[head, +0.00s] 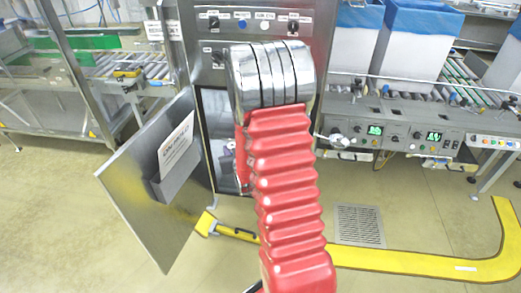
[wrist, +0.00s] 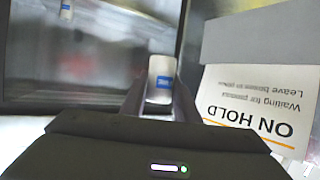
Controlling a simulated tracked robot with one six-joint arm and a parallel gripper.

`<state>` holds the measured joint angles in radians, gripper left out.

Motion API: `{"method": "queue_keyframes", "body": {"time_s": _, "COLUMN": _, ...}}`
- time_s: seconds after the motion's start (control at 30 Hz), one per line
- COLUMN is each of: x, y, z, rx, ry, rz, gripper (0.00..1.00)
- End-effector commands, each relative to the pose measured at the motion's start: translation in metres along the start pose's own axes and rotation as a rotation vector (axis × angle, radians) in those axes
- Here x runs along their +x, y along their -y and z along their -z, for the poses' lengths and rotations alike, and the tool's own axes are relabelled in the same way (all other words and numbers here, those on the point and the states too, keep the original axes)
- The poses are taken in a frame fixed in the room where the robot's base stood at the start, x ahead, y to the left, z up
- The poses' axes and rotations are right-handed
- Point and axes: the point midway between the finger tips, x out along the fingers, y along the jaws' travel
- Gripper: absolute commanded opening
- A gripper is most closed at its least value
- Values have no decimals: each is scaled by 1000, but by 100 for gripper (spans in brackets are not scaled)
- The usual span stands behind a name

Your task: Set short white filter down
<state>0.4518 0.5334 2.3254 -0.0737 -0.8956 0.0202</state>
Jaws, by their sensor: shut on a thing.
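The short white filter (wrist: 161,72) shows in the wrist view as a small white piece with a blue label. My gripper (wrist: 159,100) is shut on it, one dark finger on each side. The filter is held up in front of a dark, blurred cabinet interior. In the head view my red ribbed arm reaches toward the open cabinet and hides the gripper and the filter.
A second small white item with a blue label (wrist: 67,9) shows at the top left of the wrist view. The open cabinet door (head: 150,190) carries a holder with an "ON HOLD" card (head: 176,142). White boxes with blue liners (head: 420,50) stand at the right.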

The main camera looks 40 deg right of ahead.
Motion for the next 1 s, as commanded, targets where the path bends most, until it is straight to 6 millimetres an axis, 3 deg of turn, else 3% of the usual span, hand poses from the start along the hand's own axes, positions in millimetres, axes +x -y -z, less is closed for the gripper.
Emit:
{"method": "queue_keyframes", "body": {"time_s": 0.03, "x": -8, "y": 22, "z": 8, "rx": -12, "ry": -5, "rz": 28, "gripper": 3}}
{"method": "queue_keyframes", "body": {"time_s": 0.3, "x": -51, "y": 120, "z": 36, "rx": -63, "ry": -5, "rz": 156, "gripper": 3}}
{"method": "queue_keyframes", "body": {"time_s": 0.6, "x": -99, "y": 213, "z": 63, "rx": -123, "ry": -5, "rz": 303, "gripper": 3}}
{"method": "queue_keyframes", "body": {"time_s": 0.8, "x": -114, "y": 243, "z": 69, "rx": -145, "ry": -2, "rz": 354, "gripper": 3}}
{"method": "queue_keyframes", "body": {"time_s": 1.0, "x": -115, "y": 247, "z": 69, "rx": -147, "ry": 0, "rz": 360, "gripper": 3}}
